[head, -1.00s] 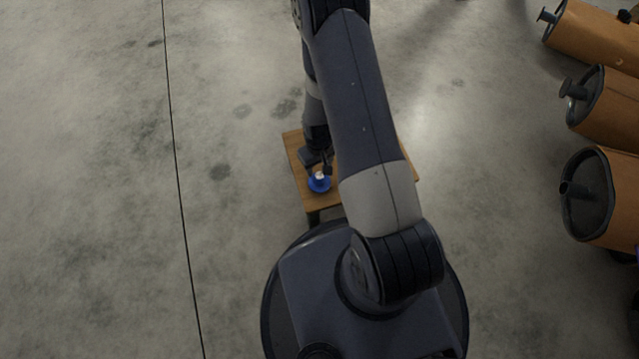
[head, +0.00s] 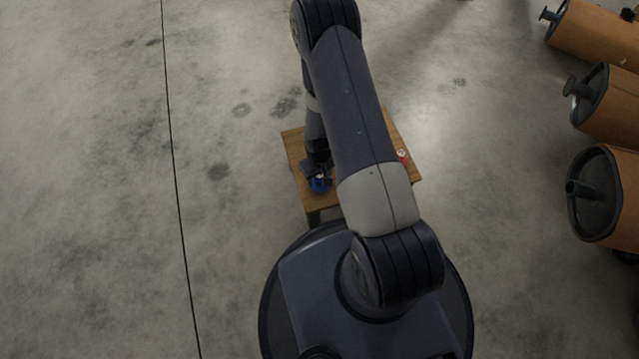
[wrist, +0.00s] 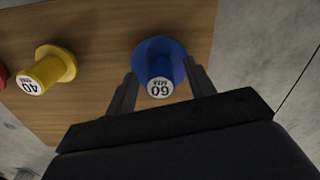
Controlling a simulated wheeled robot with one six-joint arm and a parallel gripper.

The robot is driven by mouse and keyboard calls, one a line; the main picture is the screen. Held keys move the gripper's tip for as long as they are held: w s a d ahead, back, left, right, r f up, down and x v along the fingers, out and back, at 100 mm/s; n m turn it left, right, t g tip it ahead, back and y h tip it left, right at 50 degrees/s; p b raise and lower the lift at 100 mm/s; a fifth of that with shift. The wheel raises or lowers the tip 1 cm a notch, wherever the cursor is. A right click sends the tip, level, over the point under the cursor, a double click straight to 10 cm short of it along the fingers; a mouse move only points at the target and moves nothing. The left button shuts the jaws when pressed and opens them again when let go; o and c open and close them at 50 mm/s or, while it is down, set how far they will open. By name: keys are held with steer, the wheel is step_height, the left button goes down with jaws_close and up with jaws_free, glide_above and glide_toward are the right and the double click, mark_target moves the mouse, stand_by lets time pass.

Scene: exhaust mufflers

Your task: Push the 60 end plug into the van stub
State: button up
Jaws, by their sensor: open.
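The 60 end plug is blue with a white top marked 60, and stands on a small wooden table (head: 294,147). In the wrist view the blue plug (wrist: 158,62) sits between the two open fingers of my gripper (wrist: 160,88), with a gap visible on each side. In the head view the blue plug (head: 319,186) is partly covered by my gripper (head: 318,172), which is low over the table's near left part. I cannot tell which of the mufflers at the right has the van stub.
A yellow plug (wrist: 48,70) marked 40 stands left of the blue one in the wrist view, with a red plug (wrist: 2,76) at the edge. The red one also shows in the head view (head: 402,156). Several brown mufflers (head: 617,195) with dark stubs lie at the right. Bare floor lies between.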

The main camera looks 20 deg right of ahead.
steer(key=shift+c, duration=0.4)
steer(key=c, duration=1)
steer(key=shift+r, duration=0.15)
step_height(320, 180, up, 10)
steer(key=p, duration=0.3)
steer(key=shift+w, duration=0.1)
steer(key=w+r+m, duration=0.1)
steer(key=w+r, duration=0.2)
steer(key=r, duration=0.9)
steer(key=w+r+m, duration=0.1)
steer(key=w+r, duration=0.3)
steer(key=r, duration=0.8)
steer(key=shift+r+m, duration=0.25)
steer(key=shift+m, duration=0.15)
